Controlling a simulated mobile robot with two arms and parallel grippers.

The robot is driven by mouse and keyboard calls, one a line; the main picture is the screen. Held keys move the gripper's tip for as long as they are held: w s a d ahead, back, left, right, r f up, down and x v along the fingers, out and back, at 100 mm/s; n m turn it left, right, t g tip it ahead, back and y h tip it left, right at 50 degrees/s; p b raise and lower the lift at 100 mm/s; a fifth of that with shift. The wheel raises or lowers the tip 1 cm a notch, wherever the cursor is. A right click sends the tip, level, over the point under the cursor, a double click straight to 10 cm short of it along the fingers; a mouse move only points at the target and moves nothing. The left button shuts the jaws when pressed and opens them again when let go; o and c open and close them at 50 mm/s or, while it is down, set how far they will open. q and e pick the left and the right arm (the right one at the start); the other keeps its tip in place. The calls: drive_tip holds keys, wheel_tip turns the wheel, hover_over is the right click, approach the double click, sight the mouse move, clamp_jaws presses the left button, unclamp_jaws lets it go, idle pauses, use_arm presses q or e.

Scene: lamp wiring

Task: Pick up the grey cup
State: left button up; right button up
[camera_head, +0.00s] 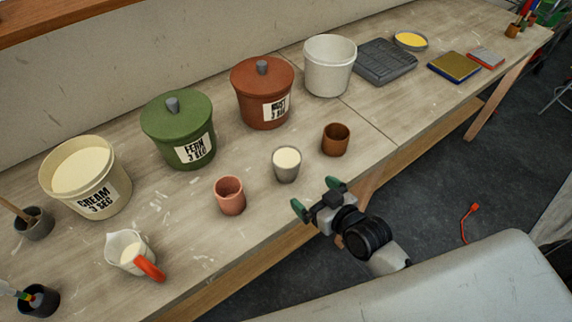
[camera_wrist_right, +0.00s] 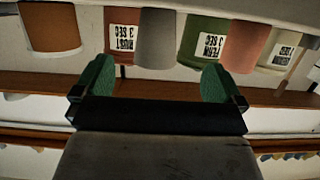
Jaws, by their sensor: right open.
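The grey cup (camera_head: 286,173) stands upright on the workbench near its front edge, with a pale cream filling at its top. It stands between a pink cup (camera_head: 230,197) and a brown cup (camera_head: 336,140). My right gripper (camera_head: 315,196) is open and empty, in front of the bench edge and apart from the grey cup. In the right wrist view, which is upside down, the grey cup (camera_wrist_right: 157,40) shows beyond and between the two green fingertips (camera_wrist_right: 158,80). My left gripper is not in view.
Behind the cups stand a cream bucket (camera_head: 85,180), a lidded green pot (camera_head: 180,130), a lidded rust pot (camera_head: 263,93) and a white pot (camera_head: 330,68). A white jug with an orange handle (camera_head: 130,252) stands at the front left. Bare bench (camera_head: 390,115) lies right of the brown cup.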

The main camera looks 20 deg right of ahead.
sight(294, 174)
drive_tip(key=x, duration=0.5)
drive_tip(key=shift+w+a+p, duration=0.1)
drive_tip(key=shift+w+p, duration=0.15)
drive_tip(key=shift+p, duration=0.05)
drive_tip(key=shift+w, duration=0.35)
drive_tip(key=p+x, duration=0.1)
drive_tip(key=x, duration=0.2)
drive_tip(key=shift+w+r, duration=0.15)
drive_tip(key=shift+w, duration=0.05)
drive_tip(key=shift+w+a+f, duration=0.15)
drive_tip(key=shift+w+f, duration=0.1)
drive_tip(key=shift+w, duration=0.25)
drive_tip(key=shift+c, duration=0.5)
drive_tip(key=c, duration=1)
drive_tip(key=shift+r, duration=0.1)
drive_tip(key=shift+c, duration=0.7)
